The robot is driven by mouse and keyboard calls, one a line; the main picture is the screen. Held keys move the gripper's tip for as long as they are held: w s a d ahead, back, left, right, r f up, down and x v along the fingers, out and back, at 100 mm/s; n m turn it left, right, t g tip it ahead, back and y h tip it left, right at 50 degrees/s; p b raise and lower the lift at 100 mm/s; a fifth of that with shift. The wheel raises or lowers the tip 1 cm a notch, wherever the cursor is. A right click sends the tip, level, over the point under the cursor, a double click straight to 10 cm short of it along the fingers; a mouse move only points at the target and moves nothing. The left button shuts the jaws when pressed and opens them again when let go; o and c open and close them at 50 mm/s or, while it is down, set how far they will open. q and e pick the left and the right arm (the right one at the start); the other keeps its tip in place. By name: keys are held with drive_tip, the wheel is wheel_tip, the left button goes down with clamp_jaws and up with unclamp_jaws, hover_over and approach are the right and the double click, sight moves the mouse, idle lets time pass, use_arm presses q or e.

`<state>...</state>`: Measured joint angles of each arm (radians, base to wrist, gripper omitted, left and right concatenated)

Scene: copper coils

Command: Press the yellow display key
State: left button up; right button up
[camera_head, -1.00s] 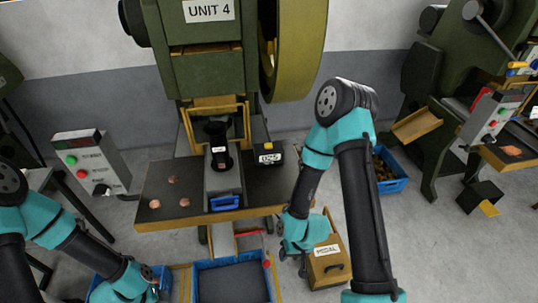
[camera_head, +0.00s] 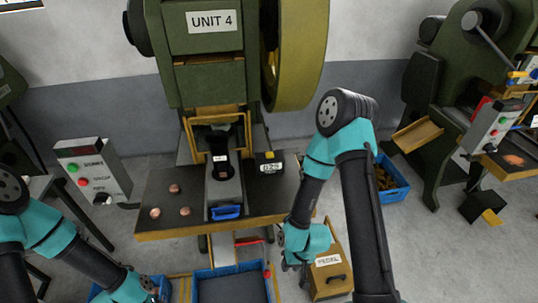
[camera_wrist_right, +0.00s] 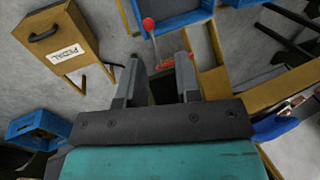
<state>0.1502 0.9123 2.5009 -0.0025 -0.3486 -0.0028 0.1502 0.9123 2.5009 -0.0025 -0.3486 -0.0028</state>
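A small dark display box (camera_head: 271,168) with a white readout stands at the right side of the press labelled UNIT 4, above the bench. A small yellow key (camera_head: 269,155) sits on its top. My right gripper (camera_head: 290,264) hangs low, in front of the bench's right end and beside the PEDAL box, well below and apart from the key. In the right wrist view its two fingers (camera_wrist_right: 158,82) are spread apart with nothing between them. The yellow key does not clearly show there. My left gripper (camera_head: 155,290) is at the lower left, too small to read.
Copper pieces (camera_head: 174,188) lie on the dark bench (camera_head: 150,190). A blue tray (camera_head: 197,286) stands below. The PEDAL box (camera_head: 329,270) is beside my right gripper, also in the wrist view (camera_wrist_right: 75,45). A red-knobbed lever (camera_wrist_right: 150,28) is beyond the fingers. A control box (camera_head: 93,168) stands left.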

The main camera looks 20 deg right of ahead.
clamp_jaws()
idle(1.4)
